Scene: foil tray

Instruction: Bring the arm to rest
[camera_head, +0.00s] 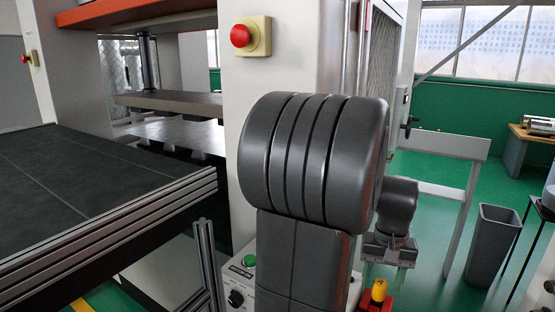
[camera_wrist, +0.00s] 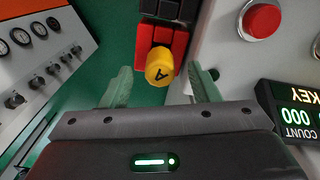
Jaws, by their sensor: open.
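My arm stands in the middle of the head view, its large dark rounded link hiding part of the machine behind. My gripper (camera_wrist: 160,72) shows in the wrist view with its two grey-green fingers spread apart and nothing held between them. In the head view, the gripper (camera_head: 388,252) is partly visible to the right of the big link, pointing down. A yellow cap marked "A" (camera_wrist: 160,67) on a red block shows between the fingers in the wrist view. The same yellow cap (camera_head: 379,289) is below the gripper in the head view. I cannot tell the exact gap.
A press (camera_head: 170,104) with a red button (camera_head: 241,36) stands behind my arm. A dark conveyor-like table (camera_head: 90,170) is at left. A grey bin (camera_head: 492,245) stands at right on open green floor. The wrist view shows a gauge panel (camera_wrist: 40,50) and a counter display (camera_wrist: 295,115).

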